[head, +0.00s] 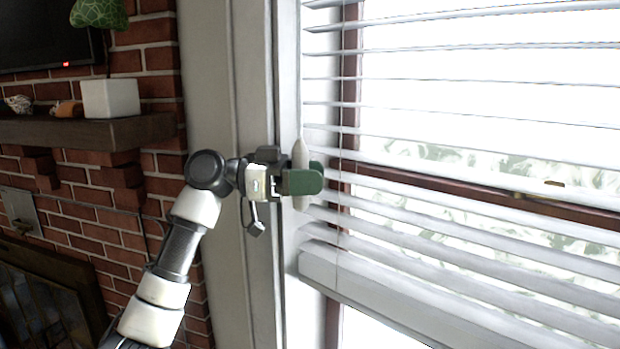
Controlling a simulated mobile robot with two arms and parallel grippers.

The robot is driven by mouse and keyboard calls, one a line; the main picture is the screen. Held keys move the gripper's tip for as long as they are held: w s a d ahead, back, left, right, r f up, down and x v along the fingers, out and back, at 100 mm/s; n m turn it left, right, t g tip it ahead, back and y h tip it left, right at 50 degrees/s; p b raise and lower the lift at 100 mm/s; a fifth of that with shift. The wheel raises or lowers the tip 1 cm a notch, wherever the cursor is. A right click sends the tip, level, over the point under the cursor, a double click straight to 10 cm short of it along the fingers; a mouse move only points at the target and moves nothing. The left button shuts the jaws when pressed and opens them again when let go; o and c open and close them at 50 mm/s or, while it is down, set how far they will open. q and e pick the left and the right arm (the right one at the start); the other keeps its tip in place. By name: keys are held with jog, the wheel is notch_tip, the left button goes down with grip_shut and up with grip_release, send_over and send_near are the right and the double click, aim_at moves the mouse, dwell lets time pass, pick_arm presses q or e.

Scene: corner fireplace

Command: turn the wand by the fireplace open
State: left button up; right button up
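The wand (301,153) is a short, pale, spindle-shaped piece hanging upright at the left edge of the white window blind (440,284). Its tapered upper end and a bit of its lower end show; its middle is hidden behind a green finger. My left gripper (304,181) reaches in from the left with green finger pads, one in front of the wand and one behind it. It looks shut on the wand. The blind's slats are tilted with gaps between them, and bright outdoors shows through. My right gripper is not in view.
A brick wall with a dark wooden mantel (85,131) stands at the left, with a white planter (110,98) on it. The fireplace (45,300) is below. Pale window trim (222,60) runs behind my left arm. A thin cord (338,210) hangs just right of the wand.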

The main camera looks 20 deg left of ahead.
pick_arm(q)
jog(key=shift+o, duration=0.4)
jog(key=shift+f, duration=0.1)
jog(key=shift+a+b, duration=0.35)
jog(key=b+v, duration=0.4)
jog(key=v, duration=0.6)
jog(key=shift+s, duration=0.1)
